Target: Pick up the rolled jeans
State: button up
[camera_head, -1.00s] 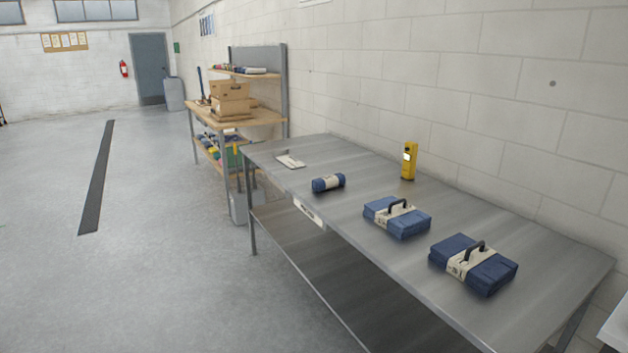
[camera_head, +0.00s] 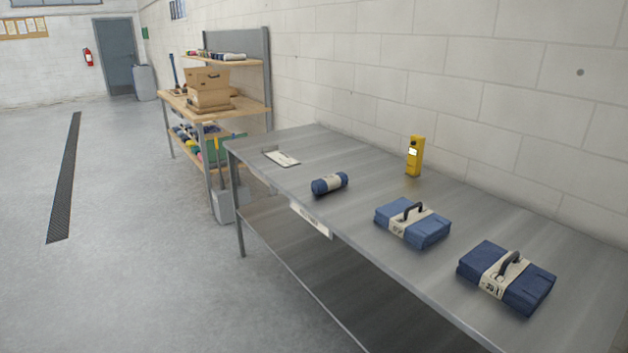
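The rolled jeans (camera_head: 330,184) are a small blue roll with a pale band around the middle. They lie on the steel table (camera_head: 330,245) near its front edge, left of two folded blue bundles. The nearer bundle (camera_head: 506,276) and the middle bundle (camera_head: 412,223) each have a cream band and a dark handle. My gripper is not in view.
A yellow handheld device (camera_head: 415,156) stands upright at the back of the table by the wall. A white card (camera_head: 282,158) lies at the far left end. Beyond is a wooden workbench (camera_head: 245,112) with cardboard boxes (camera_head: 207,90). The floor to the left is open.

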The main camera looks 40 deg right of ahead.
aim_at(324, 184)
jog(key=u, duration=0.25)
jog(key=i, duration=1.5)
jog(key=u, duration=0.1)
